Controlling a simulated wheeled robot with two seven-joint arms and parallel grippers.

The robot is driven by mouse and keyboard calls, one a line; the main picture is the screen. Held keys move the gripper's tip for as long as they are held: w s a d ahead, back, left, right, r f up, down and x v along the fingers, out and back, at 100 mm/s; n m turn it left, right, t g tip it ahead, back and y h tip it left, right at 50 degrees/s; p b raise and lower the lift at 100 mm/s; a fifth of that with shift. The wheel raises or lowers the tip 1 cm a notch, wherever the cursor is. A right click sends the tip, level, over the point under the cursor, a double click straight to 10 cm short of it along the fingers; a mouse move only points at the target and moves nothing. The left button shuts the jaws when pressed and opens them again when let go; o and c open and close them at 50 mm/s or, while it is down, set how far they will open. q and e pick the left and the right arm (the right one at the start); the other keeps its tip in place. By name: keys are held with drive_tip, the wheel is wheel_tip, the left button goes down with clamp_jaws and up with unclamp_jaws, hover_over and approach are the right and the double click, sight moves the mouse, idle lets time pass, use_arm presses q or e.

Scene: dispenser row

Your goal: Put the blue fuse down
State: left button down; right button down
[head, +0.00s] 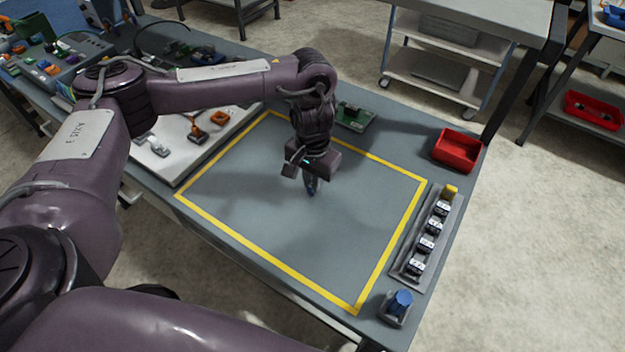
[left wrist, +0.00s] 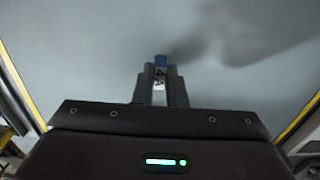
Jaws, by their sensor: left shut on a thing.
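My left gripper (head: 311,186) points down over the grey table area inside the yellow outline. It is shut on the blue fuse (left wrist: 161,60), whose blue end shows between the fingertips in the left wrist view. In the head view only a small dark blue bit of it shows at the fingertips. Whether its lower end touches the table I cannot tell. My left gripper also shows in the left wrist view (left wrist: 160,78). My right gripper is out of view.
A rack (head: 408,281) with several black-and-white pieces and a yellow one runs along the right edge. A blue cylinder (head: 401,302) sits in a small holder at the front right. A red bin (head: 458,150) and a green board (head: 354,117) stand behind. The yellow-outlined area (head: 345,245) is otherwise clear.

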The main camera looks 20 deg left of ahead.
use_arm(q)
drive_tip(key=c, duration=1.5)
unclamp_jaws()
